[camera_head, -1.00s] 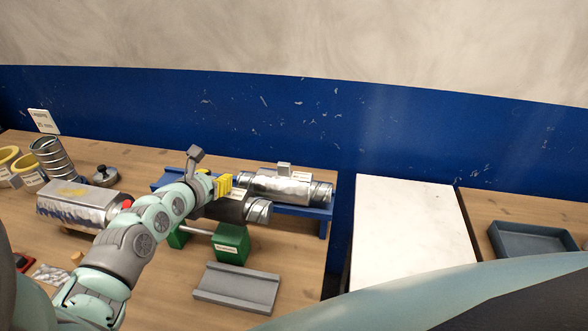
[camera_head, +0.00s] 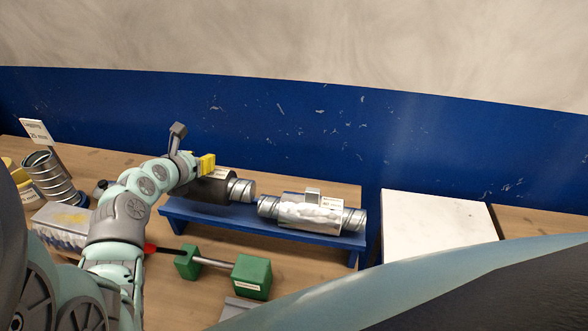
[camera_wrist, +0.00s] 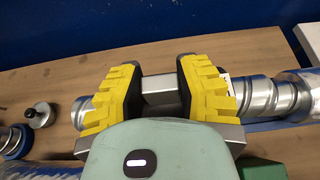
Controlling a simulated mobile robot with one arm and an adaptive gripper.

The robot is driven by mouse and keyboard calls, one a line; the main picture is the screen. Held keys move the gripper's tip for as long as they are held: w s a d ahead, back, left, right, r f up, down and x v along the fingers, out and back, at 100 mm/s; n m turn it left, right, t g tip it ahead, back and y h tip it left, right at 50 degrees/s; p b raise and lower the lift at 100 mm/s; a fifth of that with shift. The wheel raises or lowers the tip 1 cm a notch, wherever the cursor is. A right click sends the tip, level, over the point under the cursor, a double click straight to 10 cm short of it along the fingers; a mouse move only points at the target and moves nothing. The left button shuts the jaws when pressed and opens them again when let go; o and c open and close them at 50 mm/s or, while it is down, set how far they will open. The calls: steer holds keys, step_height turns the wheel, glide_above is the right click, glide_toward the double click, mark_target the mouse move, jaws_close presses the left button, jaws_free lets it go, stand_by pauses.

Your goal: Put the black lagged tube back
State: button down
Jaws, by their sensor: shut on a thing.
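The black lagged tube (camera_head: 212,190) has bare metal ends and lies level at the left part of the blue rack (camera_head: 275,227). I cannot tell whether it rests on the rack or hangs just above it. My gripper (camera_head: 206,166), with yellow fingers, is shut on it from above. In the wrist view the fingers of my gripper (camera_wrist: 158,88) close on a grey block on top of the tube. The tube's metal end (camera_wrist: 257,94) sticks out to the right there. Most of the black lagging is hidden by my fingers and wrist.
A foil-wrapped silver tube (camera_head: 310,213) lies on the rack's right part, a small gap from the black tube. A green stand (camera_head: 252,275) is in front. A spiral duct piece (camera_head: 50,175) stands far left. A white slab (camera_head: 437,218) is at right.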

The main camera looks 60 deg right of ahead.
mark_target(198, 176)
steer(key=shift+f, duration=2.1)
steer(key=shift+f+b, duration=0.2)
steer(key=shift+b, duration=0.15)
steer(key=c, duration=0.7)
jaws_free()
steer(key=shift+d, duration=0.1)
steer(key=shift+r, duration=0.1)
steer(key=shift+r+p, duration=0.2)
steer(key=shift+p, duration=0.1)
steer(key=shift+s+a+r, duration=0.1)
steer(key=shift+a+r, duration=0.05)
steer(key=shift+a, duration=0.4)
steer(key=shift+b+v, duration=1.05)
steer(key=shift+v, duration=4.4)
